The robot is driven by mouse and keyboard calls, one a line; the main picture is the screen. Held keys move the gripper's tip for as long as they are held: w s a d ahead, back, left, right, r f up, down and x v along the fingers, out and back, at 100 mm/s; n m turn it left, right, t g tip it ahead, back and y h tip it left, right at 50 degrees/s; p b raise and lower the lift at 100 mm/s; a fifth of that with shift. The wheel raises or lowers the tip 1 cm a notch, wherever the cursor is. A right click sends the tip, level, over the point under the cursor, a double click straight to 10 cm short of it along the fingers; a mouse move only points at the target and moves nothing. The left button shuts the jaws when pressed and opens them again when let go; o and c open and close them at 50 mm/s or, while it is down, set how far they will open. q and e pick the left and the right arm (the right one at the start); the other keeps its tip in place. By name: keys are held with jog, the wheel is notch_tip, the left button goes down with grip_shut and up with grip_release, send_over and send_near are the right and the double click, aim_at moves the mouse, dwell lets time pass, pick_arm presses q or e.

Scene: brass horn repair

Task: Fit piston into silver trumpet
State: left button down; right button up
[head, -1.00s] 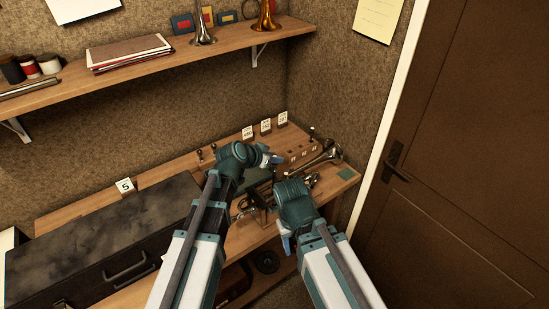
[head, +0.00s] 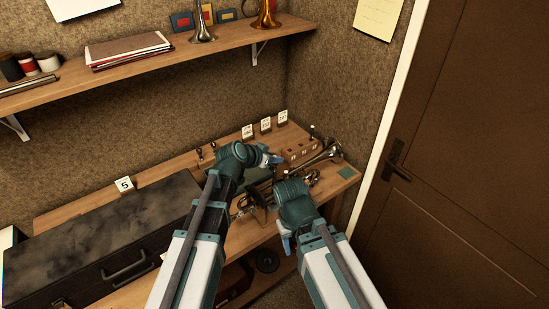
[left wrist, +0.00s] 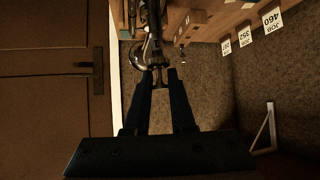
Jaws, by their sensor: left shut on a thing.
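The silver trumpet (head: 328,156) lies at the right end of the bench, its bell towards the corner and its near parts behind my arms. Its shiny tubing (left wrist: 153,48) shows beyond the fingertips in the left wrist view. My left gripper (head: 273,160) is over the bench, left of the trumpet. In the left wrist view my left gripper (left wrist: 160,80) is shut on a small, dark thing, taken as the piston; it is mostly hidden. My right gripper (head: 287,243) hangs at the bench's front edge, fingers down; its opening is not clear.
A wooden block (head: 300,150) with small labels stands behind the trumpet. Job cards (head: 265,125) line the back. A dark case (head: 105,240) fills the left of the bench. A shelf (head: 180,54) runs above, and a door (head: 465,160) is at right.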

aim_at(274, 182)
pick_arm(q)
jog(key=shift+f+b, duration=5.1)
jog(key=c, duration=0.7)
grip_release()
jog(key=shift+r, duration=0.1)
jog(key=p+v, duration=0.8)
jog(key=v, duration=0.5)
jog(key=shift+s+a+r, duration=0.2)
jog(key=shift+s, duration=0.05)
